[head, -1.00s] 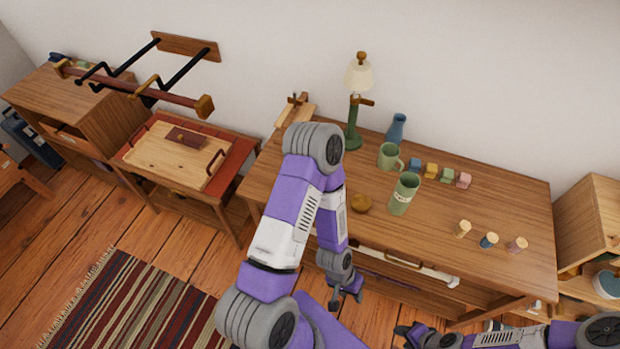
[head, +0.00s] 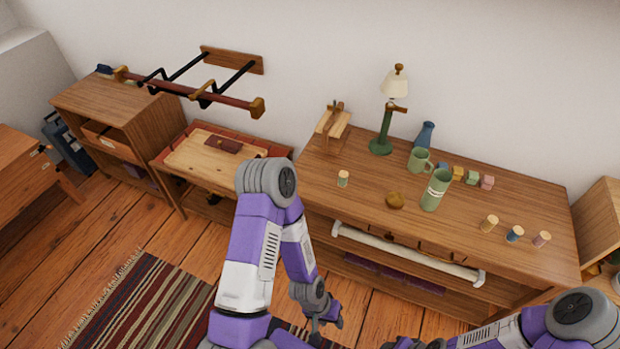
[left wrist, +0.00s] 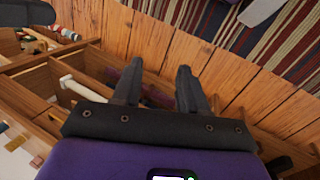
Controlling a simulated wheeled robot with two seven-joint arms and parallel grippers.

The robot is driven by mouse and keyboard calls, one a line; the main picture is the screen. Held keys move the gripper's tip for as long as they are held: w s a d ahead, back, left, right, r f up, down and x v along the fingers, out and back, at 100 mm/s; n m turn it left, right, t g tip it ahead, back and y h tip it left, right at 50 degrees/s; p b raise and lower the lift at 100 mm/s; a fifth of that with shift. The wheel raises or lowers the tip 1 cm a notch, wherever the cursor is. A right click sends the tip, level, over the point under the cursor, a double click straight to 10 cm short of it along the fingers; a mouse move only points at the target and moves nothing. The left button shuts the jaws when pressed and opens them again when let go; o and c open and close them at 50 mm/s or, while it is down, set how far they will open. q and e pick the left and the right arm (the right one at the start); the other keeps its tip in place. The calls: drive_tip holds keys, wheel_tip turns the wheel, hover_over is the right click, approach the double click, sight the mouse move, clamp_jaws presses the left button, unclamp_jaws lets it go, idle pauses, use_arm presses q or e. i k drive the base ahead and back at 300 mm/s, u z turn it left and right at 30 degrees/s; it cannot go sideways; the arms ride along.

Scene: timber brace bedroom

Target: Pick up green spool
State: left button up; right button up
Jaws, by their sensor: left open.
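A small spool with pale green sides and a wooden top (head: 343,179) stands upright on the left part of the desk top (head: 450,245). My left gripper (head: 327,322) hangs low in front of the desk, below the desk top and well apart from the spool. In the left wrist view its two dark fingers (left wrist: 157,70) are spread with nothing between them, over the floor and the desk's lower shelf. I cannot make out the green spool in that view. My right gripper (head: 402,343) is only partly visible at the bottom edge.
Yellow (head: 489,223), blue (head: 515,234) and pink (head: 541,239) spools stand at the desk's right. A green lamp (head: 382,140), mug (head: 419,160), green canister (head: 436,190), blue vase (head: 425,134) and brown lump (head: 395,201) occupy the middle. A white rail (head: 400,252) runs along the front.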

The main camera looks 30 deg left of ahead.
sight(343, 176)
drive_tip(key=u, duration=0.7)
drive_tip(key=i, duration=0.5)
drive_tip(key=z, duration=2.8)
drive_tip(key=k, duration=1.45)
drive_tip(key=u, duration=1.6)
